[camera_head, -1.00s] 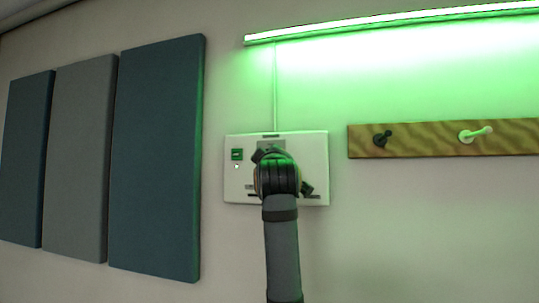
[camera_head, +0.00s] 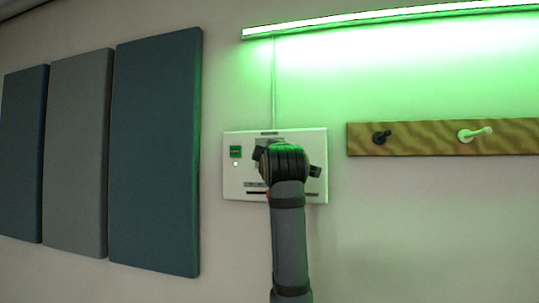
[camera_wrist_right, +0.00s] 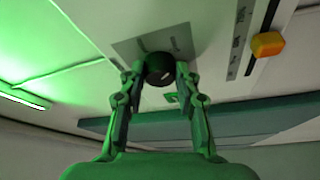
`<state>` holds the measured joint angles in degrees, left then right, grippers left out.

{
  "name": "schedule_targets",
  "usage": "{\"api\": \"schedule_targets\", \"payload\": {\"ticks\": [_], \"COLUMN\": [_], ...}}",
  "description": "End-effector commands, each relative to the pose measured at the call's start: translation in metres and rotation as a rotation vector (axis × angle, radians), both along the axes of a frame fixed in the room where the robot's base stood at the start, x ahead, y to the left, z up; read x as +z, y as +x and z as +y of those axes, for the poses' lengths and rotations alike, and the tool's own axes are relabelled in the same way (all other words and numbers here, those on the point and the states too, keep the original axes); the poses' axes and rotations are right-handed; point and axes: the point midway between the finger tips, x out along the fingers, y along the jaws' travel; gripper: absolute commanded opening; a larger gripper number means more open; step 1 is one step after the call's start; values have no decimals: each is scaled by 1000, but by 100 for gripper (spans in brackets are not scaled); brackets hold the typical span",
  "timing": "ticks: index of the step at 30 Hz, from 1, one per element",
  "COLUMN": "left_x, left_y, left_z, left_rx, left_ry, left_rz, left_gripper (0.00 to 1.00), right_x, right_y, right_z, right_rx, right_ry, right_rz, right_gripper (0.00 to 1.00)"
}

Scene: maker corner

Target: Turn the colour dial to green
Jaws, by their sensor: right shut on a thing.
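The colour dial (camera_wrist_right: 160,69) is a dark round knob on a grey plate, seen in the right wrist view between my fingers. My right gripper (camera_wrist_right: 156,76) is shut on the dial, one finger on each side of it. In the head view my right arm covers the dial, which is on a white wall panel (camera_head: 232,184). A small green display (camera_head: 235,151) is lit at the panel's upper left. The light bar (camera_head: 390,20) above glows green. My left gripper is not in view.
An orange slider knob (camera_wrist_right: 268,44) sits on a dark slot beside the dial. A wooden rail (camera_head: 430,140) with a black hook (camera_head: 381,137) and a pale hook (camera_head: 473,134) is right of the panel. Acoustic panels (camera_head: 155,150) hang at left.

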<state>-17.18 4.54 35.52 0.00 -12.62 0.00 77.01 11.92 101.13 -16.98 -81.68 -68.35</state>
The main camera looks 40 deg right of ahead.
Motion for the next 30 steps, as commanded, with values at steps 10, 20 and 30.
{"api": "schedule_targets", "payload": {"ticks": [10,20,30], "left_x": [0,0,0], "left_y": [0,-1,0], "left_z": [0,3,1], "left_rx": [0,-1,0], "left_ry": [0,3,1], "left_rz": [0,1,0], "left_gripper": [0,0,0], "right_x": [-1,-1,-11], "right_y": [1,-7,-74], "right_z": [0,4,41], "right_rx": [0,1,3], "right_ry": [1,0,1], "right_rz": [2,-2,-3], "right_gripper": [55,55,55]}}
